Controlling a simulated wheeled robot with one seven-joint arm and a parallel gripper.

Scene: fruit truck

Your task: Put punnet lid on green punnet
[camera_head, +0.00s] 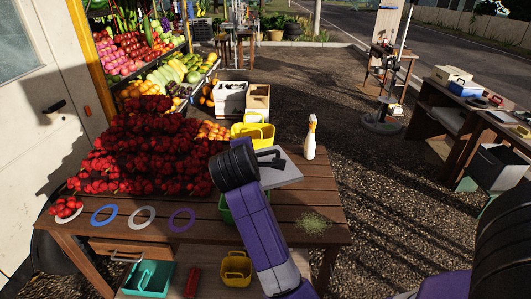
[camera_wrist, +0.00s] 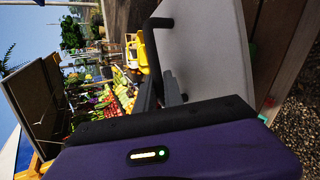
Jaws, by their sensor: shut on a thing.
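The punnet lid (camera_head: 287,176) is a flat grey plate with a dark handle, held over the wooden table in the head view. My gripper (camera_head: 268,158) is shut on the lid's handle. In the wrist view the lid (camera_wrist: 215,50) fills the upper right, tilted with the camera, and my gripper (camera_wrist: 162,92) shows at its handle. The green punnet (camera_head: 226,212) stands on the table, below and left of the lid. My arm and the lid hide most of it, and it does not show clearly in the wrist view.
A heap of red fruit (camera_head: 140,155) covers the table's left. A yellow basket (camera_head: 253,131) stands behind the lid.

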